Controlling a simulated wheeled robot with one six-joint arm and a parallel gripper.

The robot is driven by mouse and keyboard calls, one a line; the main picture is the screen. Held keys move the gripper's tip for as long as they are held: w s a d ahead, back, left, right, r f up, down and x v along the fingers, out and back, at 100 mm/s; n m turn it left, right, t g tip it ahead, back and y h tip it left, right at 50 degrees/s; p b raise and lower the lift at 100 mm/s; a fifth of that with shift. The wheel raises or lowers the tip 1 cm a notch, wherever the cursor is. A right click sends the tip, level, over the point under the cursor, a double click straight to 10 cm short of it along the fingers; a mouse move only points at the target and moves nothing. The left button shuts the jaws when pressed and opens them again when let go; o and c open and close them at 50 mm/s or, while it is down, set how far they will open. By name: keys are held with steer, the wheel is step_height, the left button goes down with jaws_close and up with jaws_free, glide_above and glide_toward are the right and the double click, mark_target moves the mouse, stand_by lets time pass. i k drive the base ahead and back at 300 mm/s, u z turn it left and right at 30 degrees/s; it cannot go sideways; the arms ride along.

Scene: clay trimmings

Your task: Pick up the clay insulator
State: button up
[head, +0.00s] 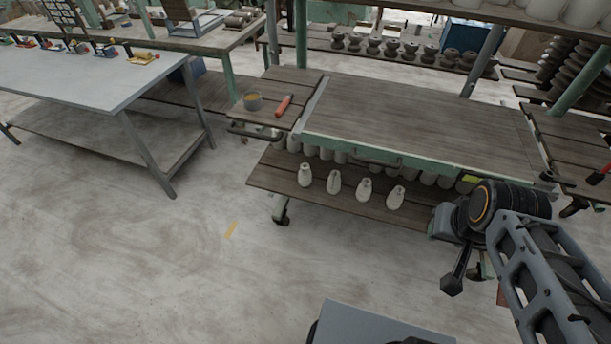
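Several pale, bottle-shaped clay insulators stand upright in a row on the lower wooden shelf (285,190) of the green-framed workbench. From left to right, they include a first insulator (305,176), a second insulator (334,182), a third insulator (365,190) and a fourth insulator (396,197). More pale pieces stand behind them, partly hidden under the bench top. My arm comes in from the lower right. My gripper (452,285) hangs near the bench's right front, to the right of the insulators and apart from them. Its fingers are too small and dark to read as open or shut.
The workbench top (420,115) is bare; its left side board carries a cup (253,101) and a red-handled tool (284,105). A grey metal table (90,80) stands at left. Dark insulators (373,47) line a rack behind. The floor (130,250) in front is clear.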

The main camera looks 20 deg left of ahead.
mark_target(304, 176)
steer(key=u, duration=0.7)
steer(key=i, duration=1.25)
steer(key=u, duration=2.3)
